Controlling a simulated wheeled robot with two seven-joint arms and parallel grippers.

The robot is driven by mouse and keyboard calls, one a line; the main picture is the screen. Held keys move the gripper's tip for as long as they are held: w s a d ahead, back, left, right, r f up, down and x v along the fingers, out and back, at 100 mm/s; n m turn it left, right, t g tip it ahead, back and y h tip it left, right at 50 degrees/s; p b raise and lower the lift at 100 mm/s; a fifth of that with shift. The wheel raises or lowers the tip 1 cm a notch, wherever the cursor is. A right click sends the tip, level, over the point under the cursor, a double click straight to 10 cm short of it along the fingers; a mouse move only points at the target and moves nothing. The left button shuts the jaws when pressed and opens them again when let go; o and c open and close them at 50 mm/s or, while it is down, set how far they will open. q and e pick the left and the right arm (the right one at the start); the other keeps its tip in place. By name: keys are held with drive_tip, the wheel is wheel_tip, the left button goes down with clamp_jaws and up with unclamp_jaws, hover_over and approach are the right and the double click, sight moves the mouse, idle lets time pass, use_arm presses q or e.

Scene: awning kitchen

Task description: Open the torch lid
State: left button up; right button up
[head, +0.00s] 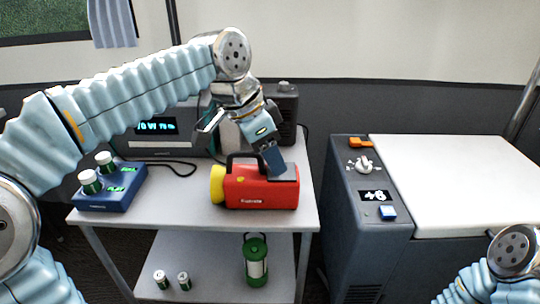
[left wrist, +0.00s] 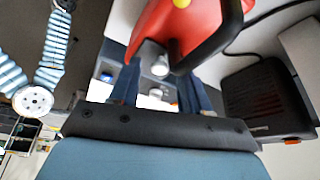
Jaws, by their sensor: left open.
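The red torch (head: 258,192) lies on its side on the table, its yellow head (head: 217,184) to the left and its black handle (head: 236,160) on top. My left gripper (head: 272,160) points down at the panel's left edge, right of the handle. Contact is unclear. In the left wrist view its fingers (left wrist: 158,92) are apart with nothing seen held, and the red torch (left wrist: 195,28) fills the top. My right arm shows at the lower right, but its gripper is out of view.
A blue charger (head: 112,190) with green-and-white batteries stands on the table's left. A device with a lit display (head: 156,127) and a black radio (head: 287,108) stand behind. A green lantern (head: 256,262) and two batteries are on the lower shelf (head: 214,277). A cabinet (head: 372,232) stands right, across a gap.

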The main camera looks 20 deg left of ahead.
use_arm(q)
clamp_jaws()
idle(0.3)
